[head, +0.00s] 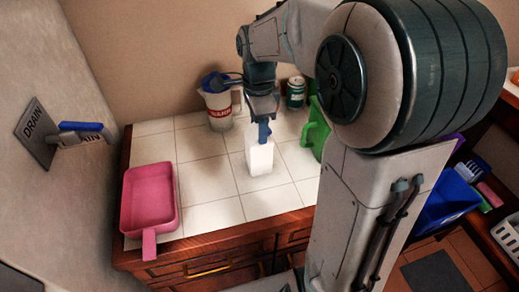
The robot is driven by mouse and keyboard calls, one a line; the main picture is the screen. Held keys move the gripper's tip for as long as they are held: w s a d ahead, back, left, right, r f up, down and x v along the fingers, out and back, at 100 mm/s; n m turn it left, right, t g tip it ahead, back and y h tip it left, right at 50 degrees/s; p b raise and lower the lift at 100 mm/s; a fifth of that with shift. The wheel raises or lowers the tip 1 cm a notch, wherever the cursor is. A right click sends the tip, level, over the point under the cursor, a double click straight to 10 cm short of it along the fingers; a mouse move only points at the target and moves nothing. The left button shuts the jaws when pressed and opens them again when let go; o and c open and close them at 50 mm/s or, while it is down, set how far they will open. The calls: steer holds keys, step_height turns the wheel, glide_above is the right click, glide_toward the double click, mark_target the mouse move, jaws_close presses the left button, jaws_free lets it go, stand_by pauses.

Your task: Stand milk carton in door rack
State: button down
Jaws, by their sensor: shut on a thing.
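A plain white carton (260,158), which looks like the milk carton, stands upright on the white tiled counter. My gripper (264,134) reaches down from above and is shut on its top. The carton's base appears to be at the tile surface; I cannot tell whether it is slightly lifted. I cannot make out a door rack in this view.
A pink pan (148,200) lies at the counter's left. Behind stand a measuring jug (218,108) and a green can (296,93). A green item (315,130) is partly hidden by my arm. Blue bins (447,200) and a white basket (507,232) are right.

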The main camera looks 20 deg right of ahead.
steer(key=shift+r, duration=0.25)
